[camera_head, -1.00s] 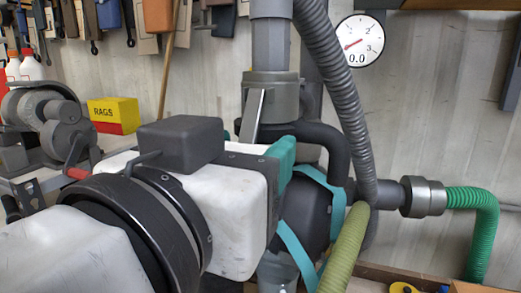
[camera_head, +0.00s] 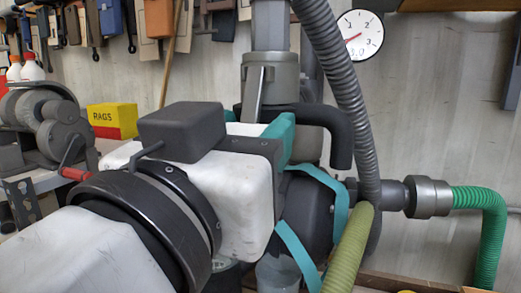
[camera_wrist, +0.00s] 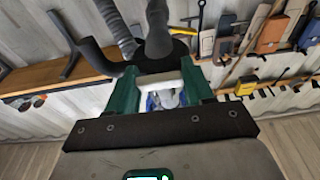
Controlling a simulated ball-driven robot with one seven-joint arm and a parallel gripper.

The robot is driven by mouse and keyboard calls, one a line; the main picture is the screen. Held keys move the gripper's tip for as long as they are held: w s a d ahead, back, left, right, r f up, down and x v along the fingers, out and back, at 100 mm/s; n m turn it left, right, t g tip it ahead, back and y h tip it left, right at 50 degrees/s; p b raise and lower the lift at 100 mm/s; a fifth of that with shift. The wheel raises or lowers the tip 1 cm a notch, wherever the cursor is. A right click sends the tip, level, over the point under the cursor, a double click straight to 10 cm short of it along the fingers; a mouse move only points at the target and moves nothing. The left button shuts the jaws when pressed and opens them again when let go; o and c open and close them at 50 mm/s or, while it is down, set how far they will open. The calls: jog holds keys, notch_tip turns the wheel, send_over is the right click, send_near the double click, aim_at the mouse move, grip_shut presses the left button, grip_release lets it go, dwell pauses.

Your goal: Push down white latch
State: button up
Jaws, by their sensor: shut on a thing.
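My gripper shows in the wrist view (camera_wrist: 160,85), with a green finger on each side of a short white bar. This bar looks like the white latch (camera_wrist: 168,80), and the fingers are shut on it. A dark rounded part and a black curved handle (camera_wrist: 92,55) lie just beyond. In the head view, my teal-fingered gripper (camera_head: 285,130) reaches the lower part of a grey vertical canister (camera_head: 270,78), beside the black handle (camera_head: 335,125). My white wrist hides the white latch in that view.
A grey ribbed hose (camera_head: 335,70) and a yellow-green hose (camera_head: 348,250) run close by on the right. A green hose (camera_head: 485,205) leaves a grey coupling. A yellow RAGS box (camera_head: 112,118) and a bench grinder (camera_head: 45,120) stand left. A round gauge (camera_head: 360,35) hangs behind.

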jog(key=o, duration=1)
jog(key=shift+c, duration=0.2)
jog(key=shift+s, duration=0.1)
jog(key=b+v, duration=0.1)
jog(key=v, duration=0.9)
jog(key=shift+s+a, duration=0.15)
jog(key=shift+s, duration=0.1)
jog(key=shift+f, duration=0.15)
